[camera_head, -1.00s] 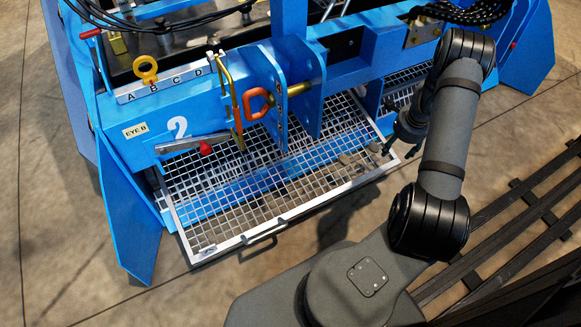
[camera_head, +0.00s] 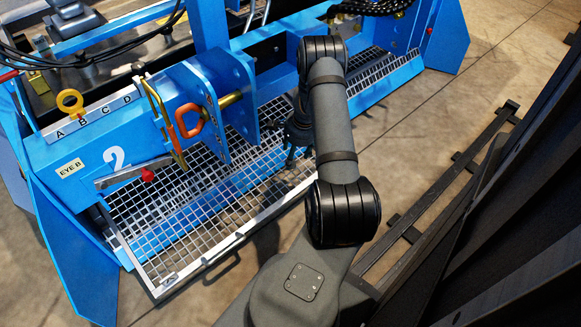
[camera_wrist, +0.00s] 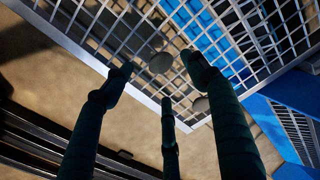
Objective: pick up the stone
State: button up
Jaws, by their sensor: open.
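In the head view my gripper (camera_head: 291,150) hangs over the right part of the sieve frame (camera_head: 150,285). My arm hides that end of the grid, and I cannot make out the stones there.
A blue machine frame (camera_head: 60,150) with side plates surrounds the grid. An orange shackle (camera_head: 188,120), a yellow-orange hook and a red-tipped lever (camera_head: 147,175) stand left of my arm. Dark rails (camera_head: 420,215) lie on the floor at right.

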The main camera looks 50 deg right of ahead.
jog(key=b+x, duration=0.3)
jog(key=x, duration=0.2)
jog(key=shift+w+f, duration=0.1)
jog(key=shift+f, duration=0.05)
jog(key=c, duration=1.3)
